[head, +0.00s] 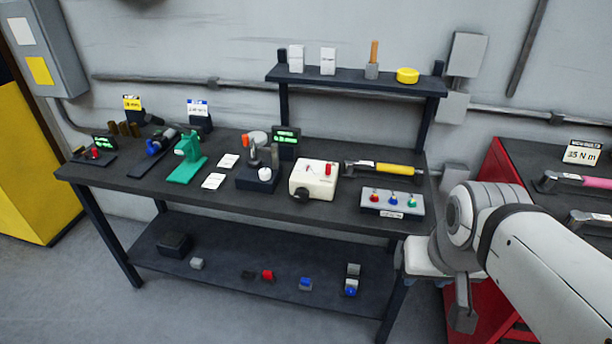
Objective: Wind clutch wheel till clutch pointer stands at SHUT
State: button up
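I cannot tell for sure which thing is the clutch wheel, and no clutch pointer or SHUT mark is readable at this size. A cream box (314,180) on the bench top has a dark round knob (301,195) low on its front, a pale dial face and a red part on top. My gripper (462,318) seems to be the grey end hanging down under my white arm at the right. It is in front of the bench's right end, apart from the bench devices. Its fingers are not clear, and I see nothing held in it.
The dark bench (240,202) also carries a green press (187,160), a blue tool (160,143), a yellow-handled wrench (385,168) and a grey box with coloured knobs (392,203). A raised shelf (355,80) stands behind. A red cabinet (492,170) is at right.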

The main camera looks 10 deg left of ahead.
aim_at(301, 194)
jog(key=i, duration=0.95)
jog(key=z, duration=0.05)
